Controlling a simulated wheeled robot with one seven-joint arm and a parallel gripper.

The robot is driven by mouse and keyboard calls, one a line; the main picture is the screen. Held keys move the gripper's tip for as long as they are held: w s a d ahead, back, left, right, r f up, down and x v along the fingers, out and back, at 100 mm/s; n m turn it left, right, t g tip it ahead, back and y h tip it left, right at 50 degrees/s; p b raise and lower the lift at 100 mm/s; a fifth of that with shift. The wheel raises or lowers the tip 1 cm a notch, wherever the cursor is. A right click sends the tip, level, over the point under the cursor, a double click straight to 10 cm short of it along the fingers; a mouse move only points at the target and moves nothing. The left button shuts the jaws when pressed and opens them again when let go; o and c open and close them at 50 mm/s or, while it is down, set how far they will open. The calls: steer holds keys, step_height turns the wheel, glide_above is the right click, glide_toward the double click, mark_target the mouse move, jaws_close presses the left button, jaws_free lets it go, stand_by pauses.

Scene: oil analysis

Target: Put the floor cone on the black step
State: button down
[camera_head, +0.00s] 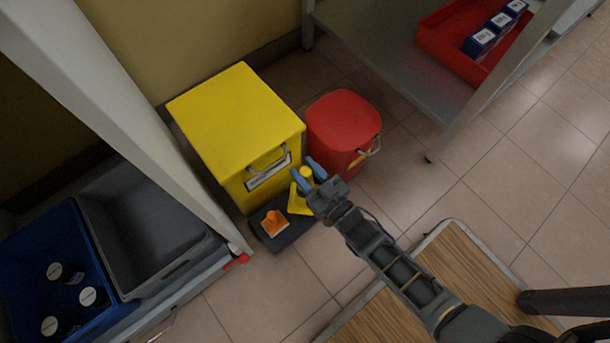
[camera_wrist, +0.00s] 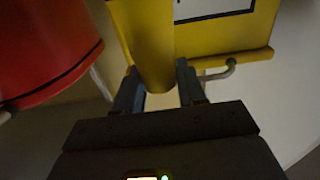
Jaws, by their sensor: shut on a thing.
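The yellow floor cone (camera_head: 299,204) is between the blue fingers of my gripper (camera_head: 307,173), which is shut on its top. In the wrist view the yellow cone (camera_wrist: 150,50) runs up between the two fingers (camera_wrist: 158,88). The black step (camera_head: 287,236) lies on the floor in front of the yellow box. The cone's square base shows over the step's right part; I cannot tell whether it touches the step. A small orange object (camera_head: 273,222) sits on the step's left part. My gripper hides some of the step's right end.
The yellow box (camera_head: 232,115) stands behind the step, with the red bin (camera_head: 342,125) to its right. The white rack (camera_head: 150,110) with a grey crate (camera_head: 140,228) is close on the left. A wooden-topped surface (camera_head: 450,262) lies at front right. Tiled floor is clear on the right.

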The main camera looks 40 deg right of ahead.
mark_target(310, 183)
steer(key=f+b, duration=0.1)
steer(key=f, duration=0.1)
steer(key=f+b, duration=0.1)
steer(key=shift+w+f+b, duration=0.2)
steer(key=shift+f+b, duration=0.1)
steer(key=shift+f, duration=0.1)
steer(key=shift+r, duration=0.1)
steer(key=c, duration=0.7)
jaws_free()
steer(key=shift+o, duration=0.2)
steer(key=s+p, duration=0.3)
steer(key=s, duration=0.9)
